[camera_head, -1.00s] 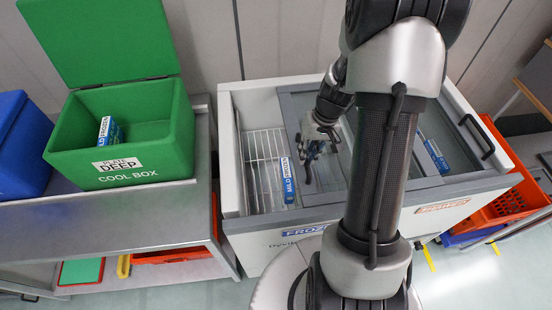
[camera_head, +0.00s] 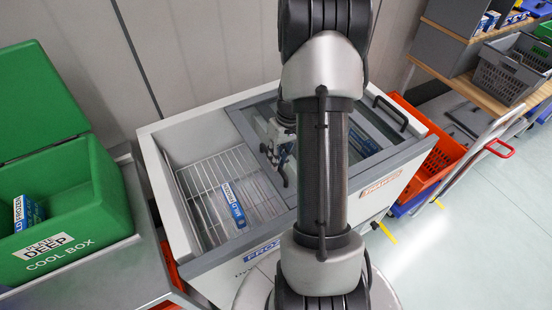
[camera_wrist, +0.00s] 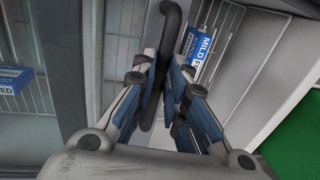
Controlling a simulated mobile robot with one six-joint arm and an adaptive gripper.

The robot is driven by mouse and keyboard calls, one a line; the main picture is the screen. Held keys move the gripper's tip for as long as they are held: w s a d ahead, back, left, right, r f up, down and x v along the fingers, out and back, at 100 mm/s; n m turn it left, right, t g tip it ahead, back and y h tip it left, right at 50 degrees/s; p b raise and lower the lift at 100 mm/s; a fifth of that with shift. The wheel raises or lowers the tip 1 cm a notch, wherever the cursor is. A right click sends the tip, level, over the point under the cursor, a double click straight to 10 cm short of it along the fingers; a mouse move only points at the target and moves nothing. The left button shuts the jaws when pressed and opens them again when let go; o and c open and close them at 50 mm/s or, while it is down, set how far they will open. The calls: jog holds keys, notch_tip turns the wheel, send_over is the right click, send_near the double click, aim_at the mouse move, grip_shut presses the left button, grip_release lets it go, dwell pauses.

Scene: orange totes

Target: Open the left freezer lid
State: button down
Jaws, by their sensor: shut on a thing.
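The freezer (camera_head: 172,150) is a white chest with a grey top frame. The left freezer lid (camera_head: 243,121) is a grey-framed glass panel that stands slid to the right, so the left part of the freezer is open. My gripper (camera_head: 283,172) is at this lid's left side. In the wrist view, my gripper (camera_wrist: 166,75) is shut on the lid's black curved handle (camera_wrist: 173,22). My arm hides part of the lids in the head view.
A wire basket (camera_head: 196,183) and a blue-and-white box (camera_head: 233,205) show inside the open part. A black handle (camera_head: 390,112) stands on the right lid. A green cool box (camera_head: 105,195) is at left, an orange crate (camera_head: 443,150) at right.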

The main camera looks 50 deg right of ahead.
jog(key=c, duration=1.6)
grip_release()
jog(key=shift+r, duration=0.1)
notch_tip(320, 180, up, 12)
jog(key=d, duration=0.2)
jog(key=shift+s+f, duration=0.2)
jog(key=shift+s, duration=0.15)
jog(key=shift+d, duration=0.1)
jog(key=a+r+n+t+h, duration=0.1)
jog(key=a+r, duration=0.6)
jog(key=a, duration=0.2)
jog(key=a+r+n+t+h, duration=0.1)
jog(key=a+r, duration=0.5)
jog(key=a, duration=0.4)
jog(key=s+a+n+t, duration=0.1)
jog(key=s+a+t, duration=0.1)
jog(key=s+a, duration=0.9)
jog(key=shift+s+r+n, duration=0.25)
jog(key=shift+s+n, duration=0.05)
